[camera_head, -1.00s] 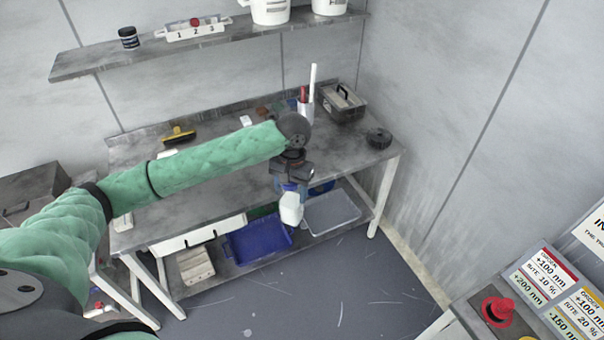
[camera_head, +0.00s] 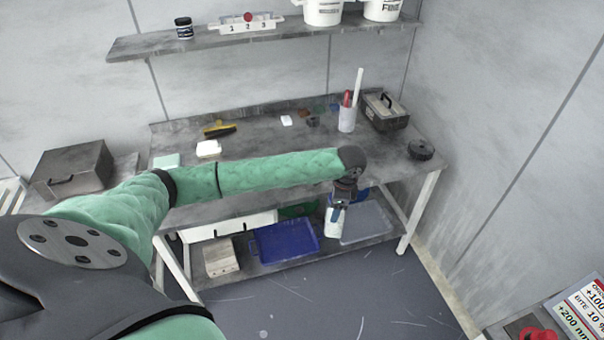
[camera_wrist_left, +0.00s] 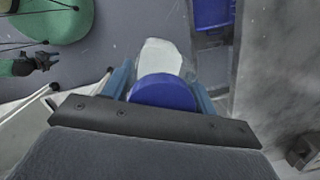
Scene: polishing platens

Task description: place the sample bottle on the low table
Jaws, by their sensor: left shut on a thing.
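My left gripper (camera_head: 338,203) hangs in front of the grey workbench, its arm stretched across from the left. It is shut on the sample bottle (camera_head: 331,222), a white bottle held below the hand and partly hidden. In the left wrist view the bottle's blue cap (camera_wrist_left: 165,92) sits between the blue fingers, with the white body (camera_wrist_left: 160,57) beyond it over the floor. A dark jaw-like end (camera_wrist_left: 40,63) by a green sleeve, apparently my right gripper, is too small to read. I cannot tell which surface is the low table.
The workbench (camera_head: 270,140) carries a cup of tools (camera_head: 347,118), a black-handled box (camera_head: 384,110) and a dark disc (camera_head: 420,149). Its lower shelf holds a blue tray (camera_head: 285,242) and a clear tray (camera_head: 368,222). A metal box (camera_head: 74,168) stands left. Floor in front is clear.

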